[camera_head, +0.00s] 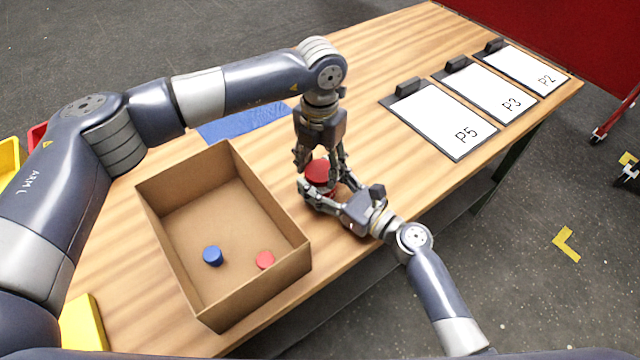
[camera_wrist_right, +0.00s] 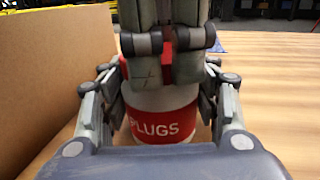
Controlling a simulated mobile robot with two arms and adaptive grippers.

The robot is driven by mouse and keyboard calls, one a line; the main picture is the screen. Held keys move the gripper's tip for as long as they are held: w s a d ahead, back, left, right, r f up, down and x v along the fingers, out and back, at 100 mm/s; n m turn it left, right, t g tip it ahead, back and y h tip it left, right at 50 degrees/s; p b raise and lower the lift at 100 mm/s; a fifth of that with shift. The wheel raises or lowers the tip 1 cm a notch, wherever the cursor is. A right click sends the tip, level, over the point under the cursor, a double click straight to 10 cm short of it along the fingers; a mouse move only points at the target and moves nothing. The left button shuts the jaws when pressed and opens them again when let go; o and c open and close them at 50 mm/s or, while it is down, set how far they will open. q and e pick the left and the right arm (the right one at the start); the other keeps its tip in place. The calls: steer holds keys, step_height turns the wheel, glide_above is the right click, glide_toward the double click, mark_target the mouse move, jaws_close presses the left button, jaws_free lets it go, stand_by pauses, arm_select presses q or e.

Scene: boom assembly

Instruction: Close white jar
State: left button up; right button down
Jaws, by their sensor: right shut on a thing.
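The white jar (camera_wrist_right: 165,103) stands upright on the table, with a red band reading "PLUGS" in the right wrist view. Its red lid (camera_head: 319,174) shows from above in the head view. My right gripper (camera_head: 328,192) is shut around the jar's body from the side. My left gripper (camera_head: 320,162) points down from above, with its fingers at the lid. In the right wrist view its fingers (camera_wrist_right: 172,65) hide much of the lid, so I cannot tell whether they grip it or how the lid sits.
An open cardboard box (camera_head: 178,237) stands left of the jar, holding a blue plug (camera_head: 213,256) and a red plug (camera_head: 265,260). A blue mat (camera_head: 240,124) lies behind. Boards labelled P5 (camera_head: 437,117), P3 (camera_head: 490,92) and P2 (camera_head: 525,68) lie on the right.

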arm_select(q)
steer(key=shift+m, duration=1.6)
steer(key=o, duration=1.1)
steer(key=shift+o, duration=0.2)
steer(key=shift+r, duration=2.25)
steer(key=shift+c, duration=0.3)
